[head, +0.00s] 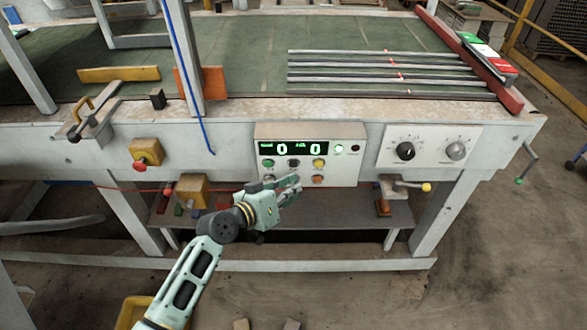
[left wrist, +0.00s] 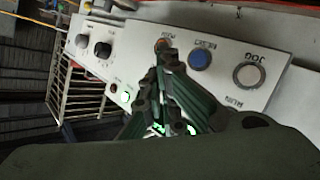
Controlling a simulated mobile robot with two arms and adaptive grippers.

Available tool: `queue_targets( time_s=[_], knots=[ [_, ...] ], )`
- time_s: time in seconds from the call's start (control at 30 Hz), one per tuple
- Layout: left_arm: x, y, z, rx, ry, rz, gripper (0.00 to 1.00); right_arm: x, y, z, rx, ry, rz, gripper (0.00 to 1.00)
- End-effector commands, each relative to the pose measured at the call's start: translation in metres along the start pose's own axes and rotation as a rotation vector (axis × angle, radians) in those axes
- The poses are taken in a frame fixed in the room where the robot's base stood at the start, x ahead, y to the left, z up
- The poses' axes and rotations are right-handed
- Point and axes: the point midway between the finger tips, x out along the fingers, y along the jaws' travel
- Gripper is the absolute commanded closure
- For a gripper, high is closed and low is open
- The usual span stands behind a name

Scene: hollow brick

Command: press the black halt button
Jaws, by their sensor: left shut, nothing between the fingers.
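The control panel (head: 346,172) is a pale box with a lit green display and rows of round buttons. A black button (head: 294,163) sits in the upper row, between a green button (head: 268,163) and a yellow one (head: 319,163). My left gripper (head: 296,185) is shut and empty, in front of the panel and just below the black button in the picture. Whether it touches the panel is unclear. In the left wrist view, its closed fingers (left wrist: 167,62) cover part of the panel; I cannot make out the black button there. My right gripper is out of view.
In the left wrist view, a blue button (left wrist: 200,59) and a white button (left wrist: 249,76) lie beside the fingers. An orange button (head: 317,179) is right of the gripper. A second panel with a black knob (head: 405,151) stands further right. A yellow-and-red button box (head: 146,152) is left.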

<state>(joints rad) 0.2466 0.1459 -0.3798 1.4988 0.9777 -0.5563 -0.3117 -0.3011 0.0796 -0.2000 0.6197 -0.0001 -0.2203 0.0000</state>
Motion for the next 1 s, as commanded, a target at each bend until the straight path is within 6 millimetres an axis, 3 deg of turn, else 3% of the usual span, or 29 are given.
queue_targets(
  time_s=[0.2, 1.0],
  knots=[
    [0.0128, -0.0095, -0.0069, 0.001, -0.001, 0.000, 1.00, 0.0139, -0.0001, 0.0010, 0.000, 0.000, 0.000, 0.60],
    [0.0143, -0.0105, -0.0096, 0.000, -0.002, 0.000, 1.00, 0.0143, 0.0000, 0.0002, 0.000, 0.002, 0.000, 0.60]
  ],
)
